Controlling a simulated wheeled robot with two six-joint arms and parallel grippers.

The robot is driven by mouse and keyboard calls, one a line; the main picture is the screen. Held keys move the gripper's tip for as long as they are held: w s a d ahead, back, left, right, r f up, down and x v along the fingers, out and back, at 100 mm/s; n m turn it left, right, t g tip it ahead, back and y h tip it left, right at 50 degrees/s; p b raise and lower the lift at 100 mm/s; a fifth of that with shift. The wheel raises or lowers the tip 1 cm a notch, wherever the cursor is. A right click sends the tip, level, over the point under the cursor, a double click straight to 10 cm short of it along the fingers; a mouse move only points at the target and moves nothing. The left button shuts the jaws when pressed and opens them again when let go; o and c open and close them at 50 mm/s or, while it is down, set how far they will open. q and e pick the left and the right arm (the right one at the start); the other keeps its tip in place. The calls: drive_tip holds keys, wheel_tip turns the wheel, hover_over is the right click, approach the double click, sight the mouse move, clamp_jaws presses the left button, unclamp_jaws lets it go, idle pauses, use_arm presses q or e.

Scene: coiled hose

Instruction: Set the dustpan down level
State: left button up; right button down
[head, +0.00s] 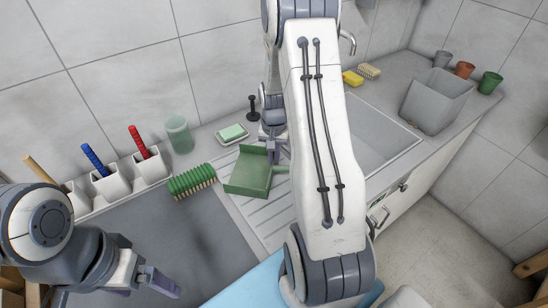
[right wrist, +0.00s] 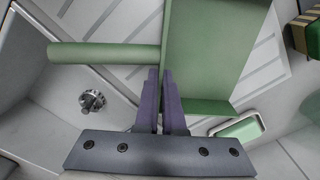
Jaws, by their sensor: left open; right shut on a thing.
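The green dustpan (head: 247,176) is over the ribbed draining board (head: 262,218), its handle (head: 282,169) pointing right. It looks roughly level; I cannot tell if it touches the board. In the right wrist view the pan (right wrist: 212,50) is at upper right and its handle (right wrist: 105,54) runs left. My right gripper (right wrist: 162,74) is shut on the dustpan where handle meets pan; in the head view the right gripper (head: 274,150) is partly hidden by my arm. My left gripper (head: 160,284) is open and empty over the dark counter at lower left.
A green brush (head: 192,181) lies left of the dustpan. A soap dish (head: 232,134), a green cup (head: 179,134) and a black stand (head: 253,108) are behind it. White holders (head: 112,185) line the wall. The sink (head: 375,140) and a grey bin (head: 435,100) are right.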

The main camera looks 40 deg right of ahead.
drive_tip(key=c, duration=0.9)
unclamp_jaws()
drive_tip(key=shift+c, duration=0.2)
wheel_tip(320, 180, up, 10)
drive_tip(key=b, duration=0.1)
drive_tip(key=shift+r, duration=0.25)
drive_tip(key=s+a+r+n, duration=0.2)
drive_tip(key=a+n, duration=0.2)
drive_tip(key=a, duration=0.6)
drive_tip(key=s+a+r+n, duration=0.2)
drive_tip(key=a+n, duration=0.1)
drive_tip(key=a, duration=0.7)
drive_tip(key=s+a+n, duration=0.5)
drive_tip(key=s, duration=0.3)
drive_tip(key=s+a+n+y, duration=0.1)
drive_tip(key=s+a+n, duration=0.3)
drive_tip(key=s, duration=0.5)
drive_tip(key=shift+a+r+n, duration=0.35)
drive_tip(key=shift+a+n, duration=0.05)
drive_tip(key=shift+a, duration=0.8)
